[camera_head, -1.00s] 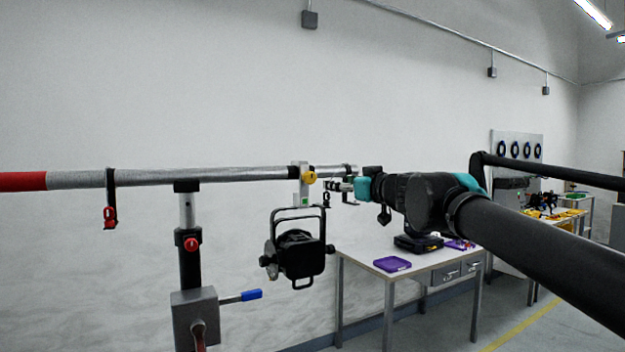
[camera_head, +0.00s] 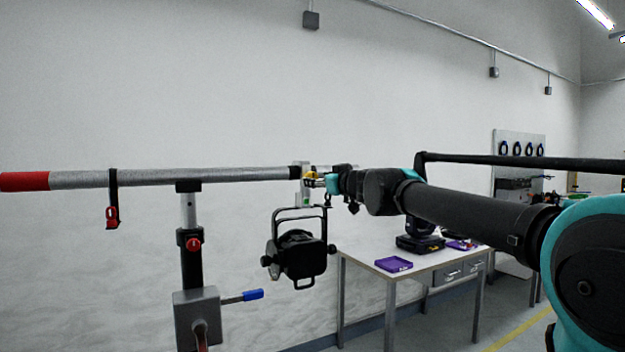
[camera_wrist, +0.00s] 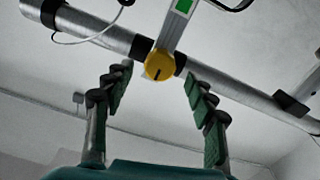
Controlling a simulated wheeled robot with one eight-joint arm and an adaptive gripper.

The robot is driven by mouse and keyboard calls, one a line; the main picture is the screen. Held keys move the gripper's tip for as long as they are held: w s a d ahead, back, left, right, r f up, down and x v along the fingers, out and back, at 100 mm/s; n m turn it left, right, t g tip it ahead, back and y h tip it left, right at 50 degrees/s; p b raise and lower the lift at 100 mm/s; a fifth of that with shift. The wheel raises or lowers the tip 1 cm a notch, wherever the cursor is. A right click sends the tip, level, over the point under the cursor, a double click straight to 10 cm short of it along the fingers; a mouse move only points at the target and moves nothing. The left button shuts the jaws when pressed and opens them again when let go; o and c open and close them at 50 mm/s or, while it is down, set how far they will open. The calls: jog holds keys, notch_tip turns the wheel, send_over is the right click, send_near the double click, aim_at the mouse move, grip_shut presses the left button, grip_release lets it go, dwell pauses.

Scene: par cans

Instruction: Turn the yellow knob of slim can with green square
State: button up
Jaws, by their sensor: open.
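The slim can (camera_head: 297,255) is black and hangs under the horizontal pipe (camera_head: 230,174) from a pale clamp. A green square (camera_wrist: 184,5) shows on the clamp in the wrist view; it also shows small in the head view (camera_head: 306,199). The yellow knob (camera_wrist: 159,65) is round with a dark line on its face, on the clamp at the pipe. In the head view the knob (camera_head: 309,177) is partly covered by my gripper. My gripper (camera_wrist: 162,92) is open and empty, with one finger on each side below the knob. The knob appears just beyond the fingertips, apart from them.
A stand (camera_head: 190,245) with a red knob and a blue-handled lever holds the pipe on the left. A table (camera_head: 375,258) with a purple tray stands behind. Cables (camera_wrist: 85,40) run near the pipe.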

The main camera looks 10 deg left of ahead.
aim_at(313, 177)
jog(key=shift+x, duration=2.2)
jog(key=c, duration=1.2)
jog(key=shift+o, duration=0.2)
